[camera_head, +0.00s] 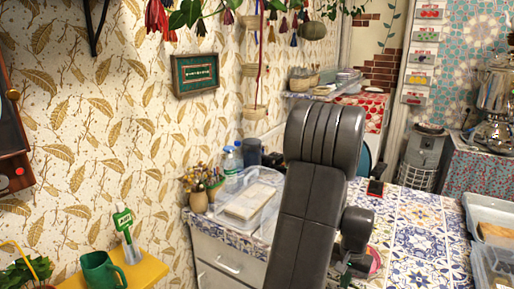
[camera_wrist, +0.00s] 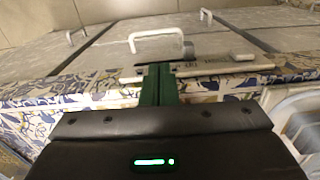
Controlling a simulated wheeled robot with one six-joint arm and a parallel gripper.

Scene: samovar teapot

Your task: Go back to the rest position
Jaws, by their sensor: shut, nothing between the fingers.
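My gripper (camera_wrist: 158,70) shows in the wrist view as a dark body with narrow green fingers. The fingers are together and nothing is between them. Beyond them are a patterned counter edge and pale cabinet fronts with white handles (camera_wrist: 146,42). In the head view my grey arm stands up in the middle, folded at the top. It hides part of the tiled counter (camera_head: 410,225), and I cannot make out the fingers there. A shiny metal samovar (camera_head: 494,100) stands at the far right on a patterned surface.
A clear plastic bin (camera_head: 232,213) with a pale block is left of my arm. Clear containers (camera_head: 488,212) stand at the right edge. A green mug (camera_head: 101,270) sits on a yellow shelf (camera_head: 148,271) at lower left. Much of the tiled counter right of my arm is bare.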

